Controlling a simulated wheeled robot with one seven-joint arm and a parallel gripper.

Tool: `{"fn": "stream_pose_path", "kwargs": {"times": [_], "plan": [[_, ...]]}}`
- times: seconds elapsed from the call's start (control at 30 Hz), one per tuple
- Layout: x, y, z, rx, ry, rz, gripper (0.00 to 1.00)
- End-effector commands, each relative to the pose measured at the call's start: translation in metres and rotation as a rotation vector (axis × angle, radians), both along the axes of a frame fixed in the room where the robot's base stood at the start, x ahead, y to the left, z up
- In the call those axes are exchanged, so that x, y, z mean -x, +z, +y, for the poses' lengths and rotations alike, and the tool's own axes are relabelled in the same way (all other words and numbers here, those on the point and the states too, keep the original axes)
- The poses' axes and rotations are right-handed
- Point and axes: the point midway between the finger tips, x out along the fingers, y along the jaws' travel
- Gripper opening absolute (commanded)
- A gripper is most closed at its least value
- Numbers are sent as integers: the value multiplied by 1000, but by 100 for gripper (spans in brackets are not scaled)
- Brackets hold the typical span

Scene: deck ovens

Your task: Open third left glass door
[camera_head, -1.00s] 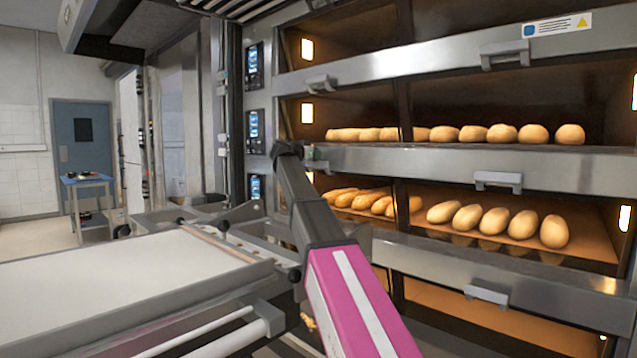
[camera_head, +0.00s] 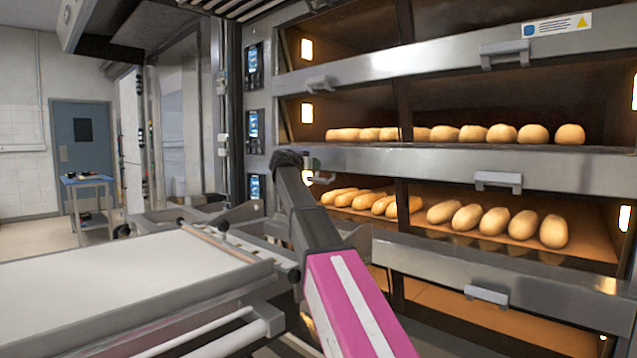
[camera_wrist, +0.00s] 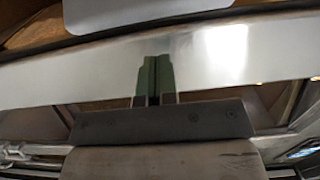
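In the head view, the third deck down on the left holds long loaves (camera_head: 362,199), seen behind or through the door opening; I cannot tell the glass itself. A steel bar (camera_head: 400,157) runs above it. My gripper (camera_head: 312,166) is at the left end of this bar, partly hidden by my wrist. In the wrist view, my gripper's two dark green fingers (camera_wrist: 155,77) stand close together in front of a bright steel bar (camera_wrist: 205,60). No handle shows clearly between them; any handle there is hidden.
Handles stick out on the upper left (camera_head: 319,84), upper right (camera_head: 504,54), middle right (camera_head: 498,181) and lower right (camera_head: 486,295). Control panels (camera_head: 254,125) line the oven's left side. A white-topped loader (camera_head: 120,285) stands close on the left.

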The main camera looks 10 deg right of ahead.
Motion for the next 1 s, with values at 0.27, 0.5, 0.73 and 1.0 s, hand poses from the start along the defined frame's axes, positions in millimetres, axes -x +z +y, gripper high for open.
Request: {"fn": "stream_pose_path", "kwargs": {"times": [0.27,0.5,0.73,1.0], "plan": [[14,6,17,2,1,-1,0],[25,11,34,2,1,-1,0],[36,16,50,1,2,-1,0],[40,18,55,2,0,-1,0]]}}
